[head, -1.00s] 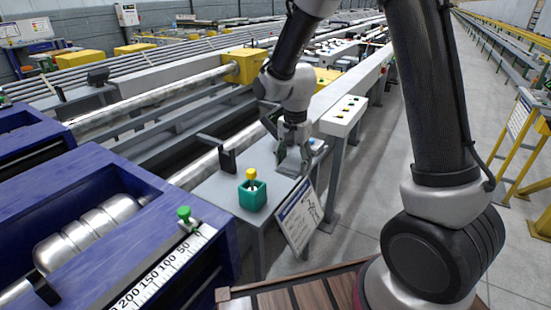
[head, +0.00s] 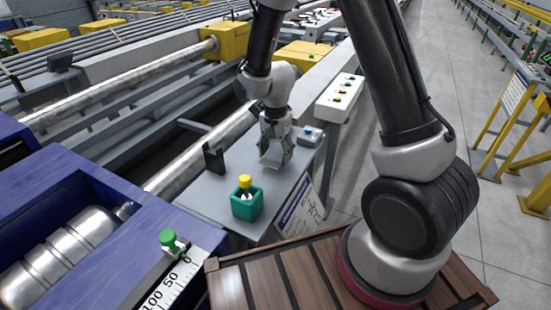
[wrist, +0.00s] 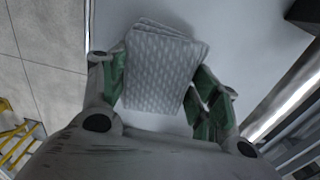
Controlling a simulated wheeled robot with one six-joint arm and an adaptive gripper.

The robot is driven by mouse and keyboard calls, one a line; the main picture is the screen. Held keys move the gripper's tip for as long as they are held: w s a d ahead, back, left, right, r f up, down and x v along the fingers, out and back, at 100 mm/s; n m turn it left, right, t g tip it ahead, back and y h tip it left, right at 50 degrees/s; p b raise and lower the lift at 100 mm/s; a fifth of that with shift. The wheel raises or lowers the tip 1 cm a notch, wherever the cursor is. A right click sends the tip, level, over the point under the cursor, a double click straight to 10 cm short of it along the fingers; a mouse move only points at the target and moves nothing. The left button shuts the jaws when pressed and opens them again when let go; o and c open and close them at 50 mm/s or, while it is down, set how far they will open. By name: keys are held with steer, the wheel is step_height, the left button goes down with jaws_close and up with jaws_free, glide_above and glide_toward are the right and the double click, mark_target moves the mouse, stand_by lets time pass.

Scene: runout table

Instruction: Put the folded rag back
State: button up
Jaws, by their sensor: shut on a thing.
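The folded rag (wrist: 158,68) is a light grey, textured, layered cloth, seen in the wrist view between my gripper's two fingers. My gripper (wrist: 155,88) is shut on it, with a green-padded finger at each side. In the head view my gripper (head: 274,160) points down at the grey side table (head: 212,200). The rag is mostly hidden there behind the fingers. I cannot tell whether the rag touches the tabletop.
A teal box (head: 247,205) with a yellow-topped item stands at the table's front. A black upright block (head: 213,158) is at the left edge, and a small blue-and-grey device (head: 309,135) at the right. A white button panel (head: 340,97) lies beyond.

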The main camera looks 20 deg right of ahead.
steer(key=shift+f, duration=1.35)
steer(key=shift+f, duration=0.1)
steer(key=o, duration=1.1)
steer(key=shift+c, duration=0.2)
